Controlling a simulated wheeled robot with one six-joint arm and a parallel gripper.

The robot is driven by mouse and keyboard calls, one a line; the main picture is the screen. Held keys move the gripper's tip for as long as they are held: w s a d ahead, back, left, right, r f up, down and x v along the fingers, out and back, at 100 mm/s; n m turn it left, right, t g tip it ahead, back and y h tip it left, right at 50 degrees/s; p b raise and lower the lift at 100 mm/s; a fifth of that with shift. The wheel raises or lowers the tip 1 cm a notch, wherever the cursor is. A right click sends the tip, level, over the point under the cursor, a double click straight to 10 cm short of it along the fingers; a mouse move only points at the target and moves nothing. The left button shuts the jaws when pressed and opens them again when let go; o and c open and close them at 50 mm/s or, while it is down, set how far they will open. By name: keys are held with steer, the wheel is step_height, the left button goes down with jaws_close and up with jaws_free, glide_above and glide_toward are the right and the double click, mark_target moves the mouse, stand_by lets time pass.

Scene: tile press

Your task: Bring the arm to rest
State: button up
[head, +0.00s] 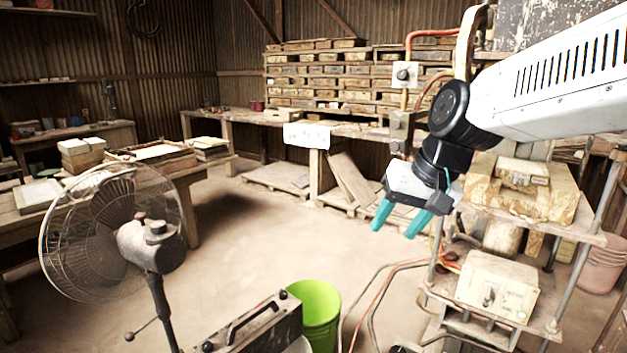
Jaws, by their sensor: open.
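My gripper (400,222) hangs in the air right of the middle in the head view, with teal fingers pointing down and to the left. Its fingers are apart and nothing is between them. My white arm (560,85) comes in from the upper right and bends down at a black wrist joint. The gripper is in front of the metal shelf rack and appears clear of it.
A standing fan (150,245) is at the left front. A lime green bucket (318,312) stands on the floor beside a dark metal case (255,325). A shelf rack with a cream box (497,285) is at right, with hoses beside it. The middle floor is clear.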

steer(key=s+d+f+h, duration=0.1)
steer(key=s+d+f, duration=0.1)
steer(key=s+d, duration=0.2)
steer(key=s+d+f+g+h, duration=0.1)
steer(key=s+d, duration=0.3)
steer(key=s, duration=0.7)
steer(key=s+d+f+g+h, duration=0.1)
steer(key=s+d, duration=0.3)
steer(key=s, duration=0.4)
steer(key=shift+f, duration=0.8)
steer(key=shift+d, duration=0.1)
